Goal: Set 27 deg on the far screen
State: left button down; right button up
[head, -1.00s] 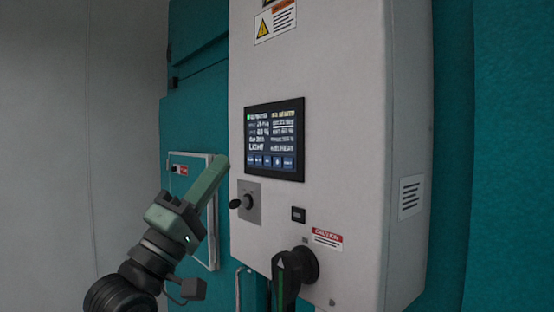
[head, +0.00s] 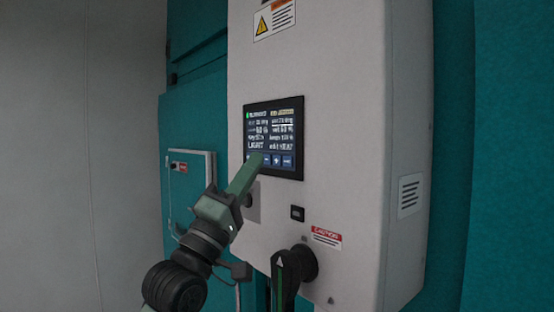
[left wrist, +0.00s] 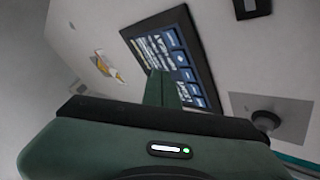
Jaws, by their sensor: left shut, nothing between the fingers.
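The screen (head: 274,130) is a dark-framed display on the front of a pale grey cabinet. It shows lines of white text, with a row of blue buttons along its bottom edge. The digits are too blurred to read surely. My left gripper (head: 257,158) is shut and empty, its green fingertips in front of the left part of the button row, hiding a button there. I cannot tell whether they touch the glass. In the left wrist view the screen (left wrist: 168,48) appears tilted, with the fingers (left wrist: 160,82) over its lower edge. My right gripper is not in view.
The grey cabinet (head: 345,150) carries a small black switch (head: 297,213) and a large black rotary handle (head: 290,270) below the screen. A knob on a plate (left wrist: 265,118) is close to my left gripper. A teal chamber wall (head: 190,110) stands behind.

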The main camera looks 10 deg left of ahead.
pick_arm(q)
jog(key=shift+w+d, duration=0.55)
jog(key=shift+w, duration=0.1)
dwell(1.7)
jog(key=shift+w+d, duration=0.25)
jog(key=shift+w, duration=0.05)
jog(key=shift+w+d+p, duration=0.15)
jog(key=shift+w+p, duration=0.1)
jog(key=shift+p, duration=0.1)
dwell(0.5)
dwell(0.3)
jog(key=shift+s+a, duration=0.4)
jog(key=shift+s, duration=0.2)
jog(key=s+a, duration=0.1)
jog(key=s, duration=0.1)
jog(key=s+a, duration=0.2)
dwell(0.4)
